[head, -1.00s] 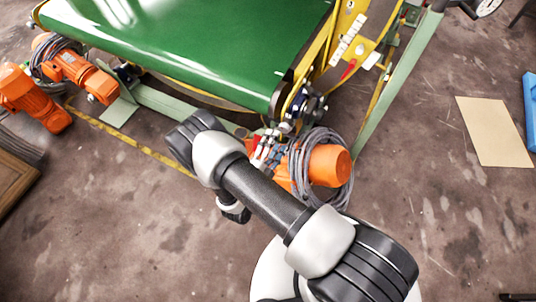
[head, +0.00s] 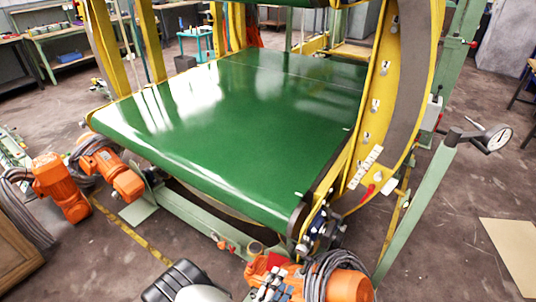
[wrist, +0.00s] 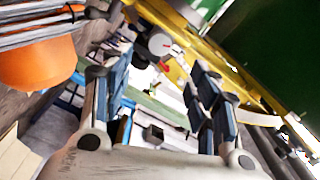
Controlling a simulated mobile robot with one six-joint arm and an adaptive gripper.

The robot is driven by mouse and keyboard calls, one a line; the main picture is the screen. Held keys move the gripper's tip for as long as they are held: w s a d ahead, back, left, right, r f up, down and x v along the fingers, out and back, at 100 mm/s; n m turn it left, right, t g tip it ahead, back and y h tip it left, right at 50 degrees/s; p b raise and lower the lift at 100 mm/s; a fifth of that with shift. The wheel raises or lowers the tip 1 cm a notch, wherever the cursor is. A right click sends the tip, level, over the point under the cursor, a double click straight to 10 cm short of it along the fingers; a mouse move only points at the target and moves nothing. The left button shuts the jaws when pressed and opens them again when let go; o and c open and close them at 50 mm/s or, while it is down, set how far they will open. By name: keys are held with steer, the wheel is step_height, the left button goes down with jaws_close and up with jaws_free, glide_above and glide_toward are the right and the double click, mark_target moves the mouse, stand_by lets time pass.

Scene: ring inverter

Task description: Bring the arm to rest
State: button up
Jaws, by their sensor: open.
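My gripper (wrist: 160,105) shows in the wrist view with its two blue-padded fingers apart and nothing between them. An orange motor (wrist: 38,65) with grey cable is at the upper left of that view, and a yellow frame runs across the upper right.
A green conveyor belt (head: 235,100) on a yellow and green frame fills the middle of the head view. Orange motors with cables stand at its left (head: 62,188) and front right (head: 350,287). A tan sheet (head: 515,252) lies on the bare floor at right.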

steer(key=s+d+r+m+g, duration=0.2)
steer(key=d+r+m+g, duration=0.25)
steer(key=r+m, duration=0.4)
steer(key=s+d+r+m+g+h, duration=0.1)
steer(key=s+d+r+m+g, duration=0.15)
steer(key=r+m+g, duration=0.5)
steer(key=s+d+r+m+g, duration=0.1)
steer(key=d+r+m+g, duration=0.3)
steer(key=r+m, duration=0.6)
steer(key=s+a+r+m+t+y, duration=0.3)
steer(key=s+r+m+t+y, duration=0.3)
steer(key=m, duration=1.9)
steer(key=s+r+y, duration=0.5)
steer(key=shift+s+r+y, duration=0.15)
steer(key=shift+s+y, duration=0.15)
steer(key=shift+s, duration=0.1)
steer(key=shift+a, duration=0.1)
steer(key=shift+c, duration=0.5)
